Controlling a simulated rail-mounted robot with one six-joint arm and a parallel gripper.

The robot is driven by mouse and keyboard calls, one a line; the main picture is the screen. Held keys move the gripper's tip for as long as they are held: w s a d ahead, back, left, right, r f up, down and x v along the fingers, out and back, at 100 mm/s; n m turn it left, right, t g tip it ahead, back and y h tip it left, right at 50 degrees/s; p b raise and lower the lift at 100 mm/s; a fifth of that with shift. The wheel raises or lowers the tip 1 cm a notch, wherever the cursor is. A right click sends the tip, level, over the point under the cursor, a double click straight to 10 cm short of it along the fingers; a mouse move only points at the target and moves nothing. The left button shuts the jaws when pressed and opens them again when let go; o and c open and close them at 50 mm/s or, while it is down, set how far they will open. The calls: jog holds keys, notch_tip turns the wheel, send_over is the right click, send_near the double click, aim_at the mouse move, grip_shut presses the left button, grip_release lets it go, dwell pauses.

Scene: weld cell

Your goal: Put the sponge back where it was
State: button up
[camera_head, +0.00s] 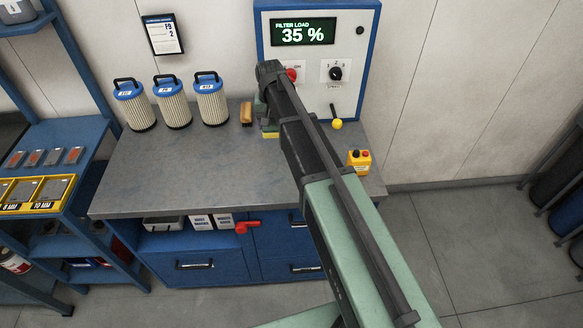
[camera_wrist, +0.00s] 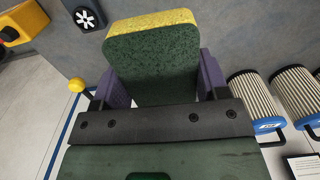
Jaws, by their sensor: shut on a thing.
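The sponge (camera_wrist: 152,66) is a dark green block with a yellow layer, large in the wrist view. My gripper (camera_wrist: 160,78) is shut on it, with a purple finger pad against each side. In the head view the sponge (camera_head: 271,135) shows small below my gripper (camera_head: 268,122), yellow side down, over the back of the grey workbench (camera_head: 180,180). It is in front of the control panel's lower left edge. I cannot tell whether it touches the bench top. My arm hides part of the bench to its right.
A brown block (camera_head: 246,113) stands close left of the sponge, with several blue-capped filters (camera_head: 172,105) farther left. The control panel (camera_head: 345,75) rises behind. A yellow-knobbed lever (camera_head: 337,124) and a yellow button box (camera_head: 359,160) are on the right. The bench's front left is clear.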

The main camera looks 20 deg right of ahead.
aim_at(274, 170)
jog(key=f+b, duration=0.6)
jog(key=f, duration=0.1)
jog(key=f+b, duration=0.6)
jog(key=b, duration=0.1)
jog(key=f+b, duration=0.7)
jog(key=shift+w+a+f, duration=0.1)
jog(key=shift+a+f, duration=0.15)
jog(key=shift+f, duration=0.05)
jog(key=shift+r, duration=0.3)
jog(key=shift+f, duration=0.3)
jog(key=o, duration=0.8)
jog(key=shift+r, duration=0.1)
notch_tip(274, 170, up, 13)
jog(key=p, duration=1.2)
jog(key=shift+s+f+n+b, duration=0.4)
jog(key=shift+s+f+b, duration=0.15)
jog(key=shift+s, duration=3.8)
jog(key=shift+s+f+n+b, duration=0.4)
jog(key=shift+s+f, duration=0.25)
jog(key=shift+s, duration=3.65)
jog(key=shift+s+f+n+b, duration=0.4)
jog(key=shift+s+f+b, duration=0.15)
jog(key=shift+s, duration=3.8)
